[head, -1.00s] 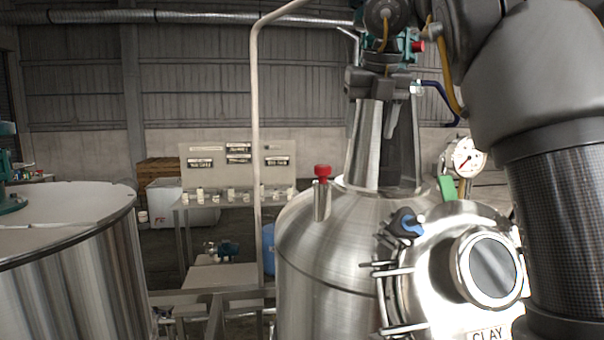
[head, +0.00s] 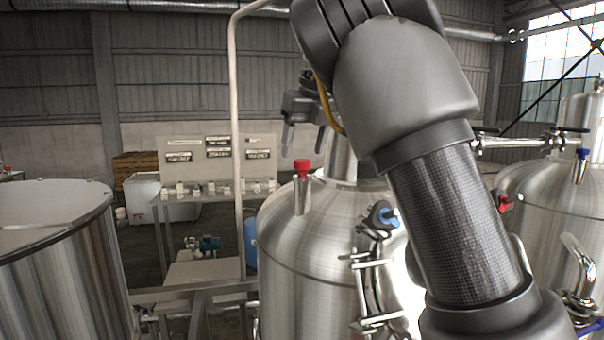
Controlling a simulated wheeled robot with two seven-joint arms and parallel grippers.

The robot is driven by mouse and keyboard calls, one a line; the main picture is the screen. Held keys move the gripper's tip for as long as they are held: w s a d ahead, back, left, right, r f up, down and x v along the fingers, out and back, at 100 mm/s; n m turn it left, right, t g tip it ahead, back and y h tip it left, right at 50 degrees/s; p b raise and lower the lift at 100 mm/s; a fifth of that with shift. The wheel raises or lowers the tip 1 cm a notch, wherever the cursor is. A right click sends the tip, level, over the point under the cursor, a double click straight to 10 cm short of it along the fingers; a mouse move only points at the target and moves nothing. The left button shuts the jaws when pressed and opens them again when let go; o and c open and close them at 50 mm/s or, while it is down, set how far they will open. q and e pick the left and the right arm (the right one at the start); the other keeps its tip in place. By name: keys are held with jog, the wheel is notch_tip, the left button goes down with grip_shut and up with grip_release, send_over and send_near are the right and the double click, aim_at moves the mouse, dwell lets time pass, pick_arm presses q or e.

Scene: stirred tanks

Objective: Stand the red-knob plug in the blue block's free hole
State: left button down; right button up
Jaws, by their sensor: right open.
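The red-knob plug (head: 302,167) stands upright in a short steel stub (head: 302,196) on the sloping top of the middle tank. My right gripper (head: 304,143) is open and empty, fingers pointing down. In the picture its fingertips are just above the red knob, one to each side; I cannot tell how far apart they are in depth. No blue block with holes can be made out. My left gripper is not in view.
The middle tank (head: 290,250) has a blue-knobbed clamp (head: 382,215) on its side. My right arm covers much of its right part. A thin upright pipe (head: 237,120) stands left of the plug. Another steel tank (head: 540,200) carries a blue-knobbed plug (head: 581,158).

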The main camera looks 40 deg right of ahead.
aim_at(303, 160)
jog(key=x, duration=0.4)
jog(key=shift+d+f, duration=0.25)
jog(key=shift+w+f, duration=0.35)
jog(key=shift+s+r, duration=0.1)
jog(key=shift+s, duration=0.1)
jog(key=shift+c, duration=0.3)
jog(key=shift+s, duration=0.1)
jog(key=shift+c, duration=1.1)
jog(key=c, duration=0.8)
jog(key=shift+r, duration=0.1)
notch_tip(303, 160, up, 9)
jog(key=shift+d+r, duration=0.1)
jog(key=shift+d, duration=0.05)
jog(key=shift+r, duration=0.35)
